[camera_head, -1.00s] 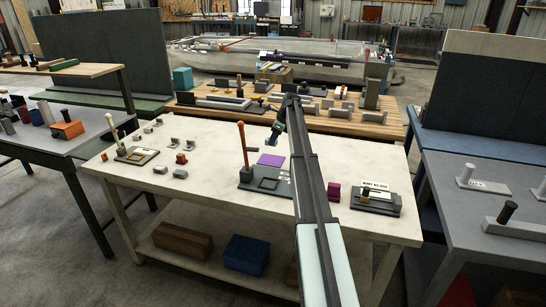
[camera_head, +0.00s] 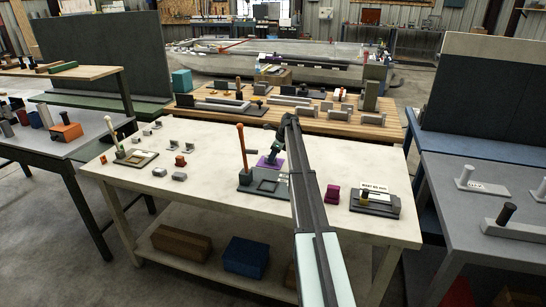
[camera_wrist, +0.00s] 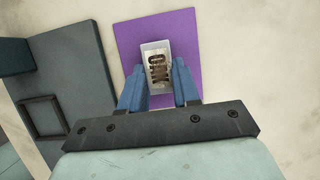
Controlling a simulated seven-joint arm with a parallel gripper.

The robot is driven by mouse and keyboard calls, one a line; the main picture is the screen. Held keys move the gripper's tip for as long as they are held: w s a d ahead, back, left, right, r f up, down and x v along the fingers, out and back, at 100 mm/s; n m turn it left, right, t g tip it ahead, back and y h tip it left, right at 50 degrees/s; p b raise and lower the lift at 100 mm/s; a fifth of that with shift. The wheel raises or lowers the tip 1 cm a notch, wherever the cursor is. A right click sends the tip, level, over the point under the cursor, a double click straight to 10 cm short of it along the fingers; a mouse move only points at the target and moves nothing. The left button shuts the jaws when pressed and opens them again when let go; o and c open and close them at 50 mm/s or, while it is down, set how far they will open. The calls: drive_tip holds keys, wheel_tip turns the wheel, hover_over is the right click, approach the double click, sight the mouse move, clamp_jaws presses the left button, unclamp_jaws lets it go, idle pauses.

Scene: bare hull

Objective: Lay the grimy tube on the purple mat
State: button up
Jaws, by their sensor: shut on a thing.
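The purple mat (camera_head: 266,163) lies flat on the white table, behind a dark grey fixture. It also shows in the wrist view (camera_wrist: 185,30), under my gripper. My gripper (camera_wrist: 158,82) has its blue fingers shut on the grimy tube (camera_wrist: 157,62), a small pale piece with brown grime across its middle. The tube is over the mat in the wrist view; I cannot tell whether it touches it. In the head view my gripper (camera_head: 272,160) is low at the mat, and the tube is too small to make out.
The dark grey fixture (camera_head: 252,186) with an upright orange-brown rod (camera_head: 242,146) stands close to the mat's near left. Several small grey blocks lie at the left.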

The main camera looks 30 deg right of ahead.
drive_tip(key=shift+f, duration=0.1)
drive_tip(key=o, duration=1.1)
drive_tip(key=shift+c, duration=0.2)
drive_tip(key=v, duration=1.2)
